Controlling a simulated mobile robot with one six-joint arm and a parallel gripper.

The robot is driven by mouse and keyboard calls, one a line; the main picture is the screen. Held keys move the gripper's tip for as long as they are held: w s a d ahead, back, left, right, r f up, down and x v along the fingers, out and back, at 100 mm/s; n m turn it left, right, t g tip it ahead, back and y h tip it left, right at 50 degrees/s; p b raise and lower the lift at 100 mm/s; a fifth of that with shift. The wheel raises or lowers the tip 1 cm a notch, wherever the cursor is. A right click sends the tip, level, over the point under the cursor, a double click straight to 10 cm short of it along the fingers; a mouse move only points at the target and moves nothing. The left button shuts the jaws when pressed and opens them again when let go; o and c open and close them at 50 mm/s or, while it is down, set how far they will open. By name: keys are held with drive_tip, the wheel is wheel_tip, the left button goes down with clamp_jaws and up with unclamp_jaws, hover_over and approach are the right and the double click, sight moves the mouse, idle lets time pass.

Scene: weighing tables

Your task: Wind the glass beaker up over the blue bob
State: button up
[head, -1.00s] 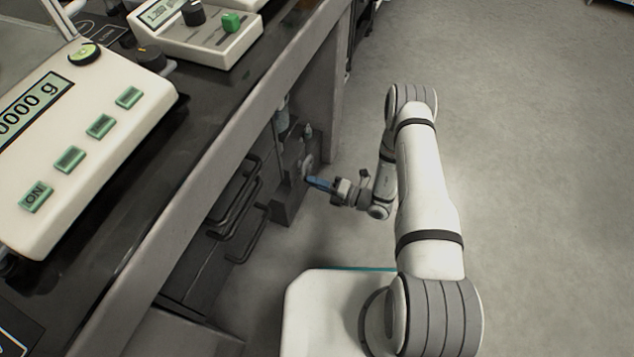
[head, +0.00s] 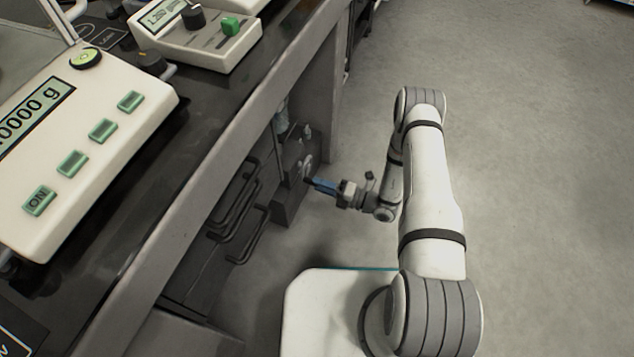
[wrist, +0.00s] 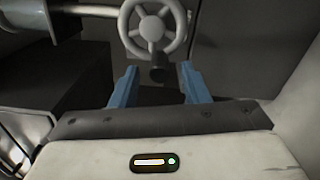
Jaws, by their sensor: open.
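A pale handwheel (wrist: 152,28) with spokes stands ahead of my gripper in the wrist view. A dark knob (wrist: 158,74) sticks out from its lower rim. My gripper (wrist: 158,68) is open, with one blue finger on each side of the knob; I cannot tell whether either touches it. In the head view, my gripper (head: 312,182) points left at the handwheel (head: 307,166), low beside the bench. A pale glassy shape (head: 281,118) shows above the wheel, too small to identify as the beaker. I cannot make out the blue bob.
Dark bar handles (head: 238,220) stick out from the bench side, left of my gripper. The bench (head: 210,165) overhangs this area and carries a large balance (head: 130,100) and a smaller instrument (head: 215,50). Open floor (head: 540,170) lies to the right.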

drive_tip(key=p+v, duration=0.1)
drive_tip(key=v, duration=0.4)
drive_tip(key=shift+s+d, duration=0.15)
drive_tip(key=shift+d, duration=0.2)
drive_tip(key=s+r+n+g+h+p, duration=0.25)
drive_tip(key=r+n+g+p, duration=0.45)
drive_tip(key=r, duration=1.4)
drive_tip(key=s+r+n+g+h+p, duration=0.1)
drive_tip(key=r+n+g+h+p, duration=0.25)
drive_tip(key=r+n+p, duration=0.9)
drive_tip(key=s+d+r+n+t+h+p, duration=0.2)
drive_tip(key=r+n, duration=0.4)
drive_tip(key=r, duration=0.8)
drive_tip(key=s+d+r+n+t+h+p, duration=0.2)
drive_tip(key=s+d+r+n+h+p, duration=0.3)
drive_tip(key=r, duration=1)
drive_tip(key=s+d+r+n+t+h+p, duration=0.3)
drive_tip(key=s+r+n+p, duration=0.3)
drive_tip(key=r, duration=0.9)
drive_tip(key=shift+s+d+r+n+h, duration=0.15)
drive_tip(key=shift+s+n+h, duration=0.1)
drive_tip(key=shift+n+h, duration=0.35)
